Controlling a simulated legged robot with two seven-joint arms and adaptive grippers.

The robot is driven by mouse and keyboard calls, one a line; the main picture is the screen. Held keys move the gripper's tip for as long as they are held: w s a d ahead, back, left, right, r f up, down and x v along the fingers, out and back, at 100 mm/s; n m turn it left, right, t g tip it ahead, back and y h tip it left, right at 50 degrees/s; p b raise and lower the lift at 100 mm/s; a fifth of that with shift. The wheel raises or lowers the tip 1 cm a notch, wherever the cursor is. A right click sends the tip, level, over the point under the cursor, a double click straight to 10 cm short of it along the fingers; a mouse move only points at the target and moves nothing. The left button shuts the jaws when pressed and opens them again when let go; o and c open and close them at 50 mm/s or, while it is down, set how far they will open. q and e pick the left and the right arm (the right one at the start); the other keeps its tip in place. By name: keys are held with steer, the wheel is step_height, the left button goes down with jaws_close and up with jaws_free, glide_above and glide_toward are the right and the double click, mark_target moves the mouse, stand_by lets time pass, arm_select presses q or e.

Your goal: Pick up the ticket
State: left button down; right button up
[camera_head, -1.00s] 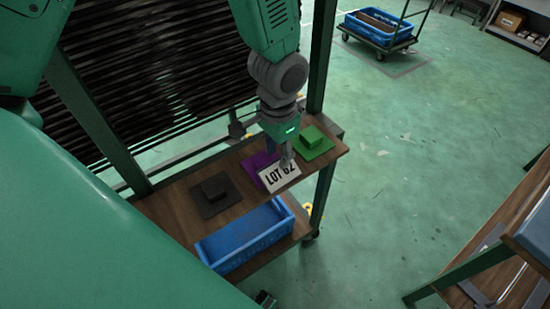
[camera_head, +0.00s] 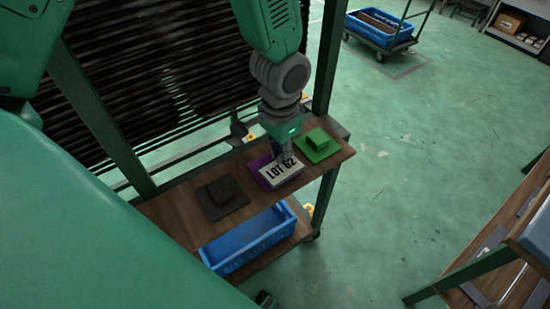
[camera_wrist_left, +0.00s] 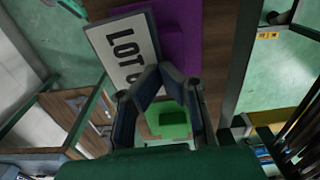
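The ticket is a white card lettered "LOT" with a number (camera_head: 283,174), at the purple panel (camera_head: 258,163) on the wooden shelf. My left gripper (camera_head: 281,155) comes down from above to the card's upper edge. In the left wrist view the two fingertips (camera_wrist_left: 160,72) draw together over the edge of the card (camera_wrist_left: 115,62) and appear to grip it. Whether the card touches the panel cannot be told. My right gripper is not in view.
A green block on a green panel (camera_head: 318,148) lies right of the card, and a dark block on a dark panel (camera_head: 221,197) lies left. A blue crate (camera_head: 246,242) sits below the front edge. Green posts (camera_head: 322,75) flank the shelf.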

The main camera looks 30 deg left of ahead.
arm_select(q)
steer(key=shift+s+a+f, duration=0.1)
steer(key=shift+s+a, duration=0.05)
steer(key=shift+a, duration=0.1)
step_height(320, 180, up, 10)
steer(key=p, duration=0.1)
steer(key=shift+w, duration=0.2)
steer(key=shift+d, duration=0.1)
steer(key=shift+c, duration=2.3)
jaws_free()
